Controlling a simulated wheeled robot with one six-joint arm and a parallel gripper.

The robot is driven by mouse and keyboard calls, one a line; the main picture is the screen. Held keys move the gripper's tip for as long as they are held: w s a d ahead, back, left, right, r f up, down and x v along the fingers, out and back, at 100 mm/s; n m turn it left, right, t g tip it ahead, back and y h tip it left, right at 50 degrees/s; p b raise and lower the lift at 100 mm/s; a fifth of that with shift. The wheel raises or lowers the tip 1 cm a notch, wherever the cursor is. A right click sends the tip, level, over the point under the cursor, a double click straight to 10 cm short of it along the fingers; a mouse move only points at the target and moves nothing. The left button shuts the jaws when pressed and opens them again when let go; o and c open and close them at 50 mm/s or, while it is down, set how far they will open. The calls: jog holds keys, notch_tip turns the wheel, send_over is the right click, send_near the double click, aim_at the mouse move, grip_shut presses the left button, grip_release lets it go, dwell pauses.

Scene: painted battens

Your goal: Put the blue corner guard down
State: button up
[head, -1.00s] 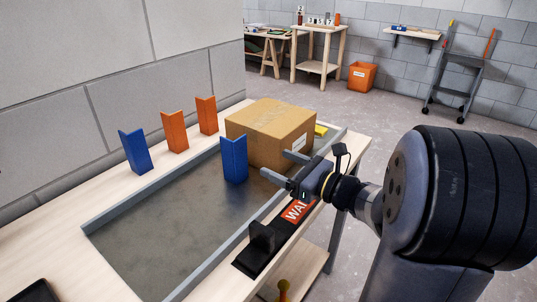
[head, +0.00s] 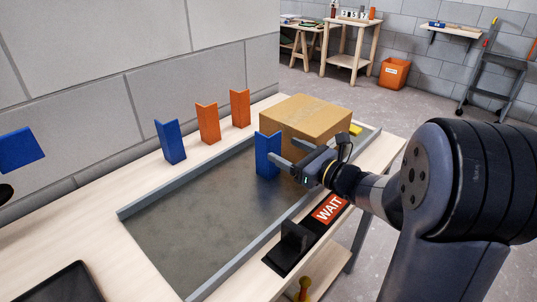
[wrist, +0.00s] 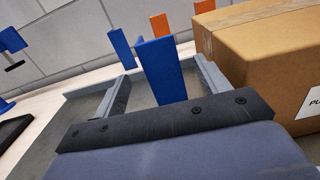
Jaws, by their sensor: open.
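A blue corner guard (head: 266,156) stands upright on the dark floor of the shallow grey-rimmed tray (head: 158,199), just left of the cardboard box. My gripper (head: 281,149) is open at the guard's right side. In the wrist view the guard (wrist: 161,70) shows between the two spread grey fingers, with a gap on each side. I cannot tell how far it reaches between them. A second blue guard (head: 170,142) and two orange guards (head: 208,123) (head: 240,108) stand in a row behind the tray by the wall.
The cardboard box (head: 312,119) stands close to my gripper's far side. A WAIT sign (head: 330,208) and a black bracket (head: 292,243) lie along the bench's front edge. The tray's near left part is bare. A blue object (head: 20,149) shows at the left edge.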

jog(key=shift+x, duration=1.25)
jog(key=shift+c, duration=0.5)
